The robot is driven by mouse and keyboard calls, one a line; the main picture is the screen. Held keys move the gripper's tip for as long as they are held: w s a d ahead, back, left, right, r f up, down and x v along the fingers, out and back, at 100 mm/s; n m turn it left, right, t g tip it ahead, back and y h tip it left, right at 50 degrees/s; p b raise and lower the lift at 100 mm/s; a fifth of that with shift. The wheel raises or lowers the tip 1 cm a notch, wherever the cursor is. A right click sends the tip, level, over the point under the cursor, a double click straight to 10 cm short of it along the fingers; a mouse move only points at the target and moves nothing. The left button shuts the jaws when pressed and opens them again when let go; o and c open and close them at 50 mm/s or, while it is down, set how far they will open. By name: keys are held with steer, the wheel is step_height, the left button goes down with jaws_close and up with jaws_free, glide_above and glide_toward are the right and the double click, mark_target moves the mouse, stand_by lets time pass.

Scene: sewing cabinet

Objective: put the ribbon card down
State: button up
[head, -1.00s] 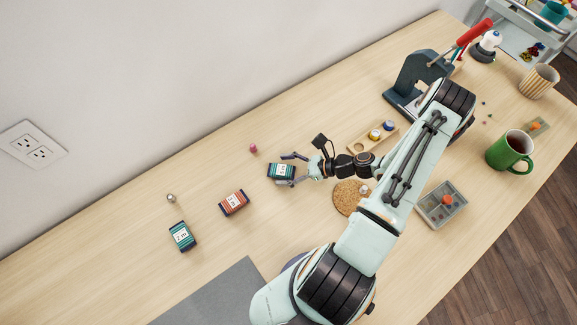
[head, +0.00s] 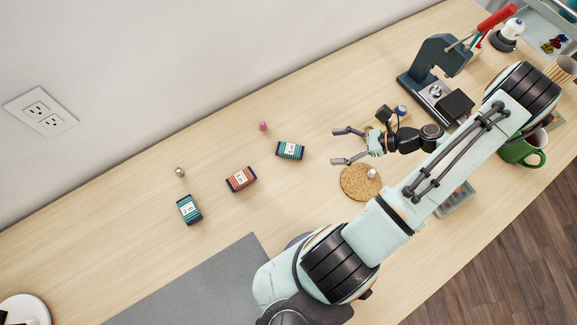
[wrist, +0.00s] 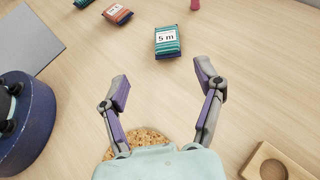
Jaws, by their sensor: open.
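A teal ribbon card (head: 290,150) with a white label lies on the bare table, left of my gripper in the head view. In the wrist view the same ribbon card (wrist: 167,42) reads "5 m" and lies beyond my fingertips, touching neither. My gripper (head: 342,147) is open and empty, and its spread fingers also show in the wrist view (wrist: 160,88). An orange-red ribbon card (head: 241,179) and another teal ribbon card (head: 190,209) lie in a loose row further left.
A pink spool (head: 263,126) and a small metal piece (head: 180,172) stand behind the row. A round cork mat (head: 352,186) lies below my gripper. A dark press (head: 430,65) and a green mug (head: 522,151) are at the right. A grey mat (head: 205,285) lies at the front.

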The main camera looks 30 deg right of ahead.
steer(key=w+a+r+n+g+h, duration=0.2)
steer(key=a+r+n+g+h, duration=0.3)
steer(key=a+r+n+g, duration=0.7)
steer(key=s+a+r+n+t+h, duration=0.3)
steer(key=s+a+r+n, duration=0.4)
steer(key=n, duration=0.8)
steer(key=shift+s+a+r+h, duration=0.15)
steer(key=shift+s+a+h, duration=0.45)
steer(key=shift+s, duration=0.4)
steer(key=shift+a, duration=0.1)
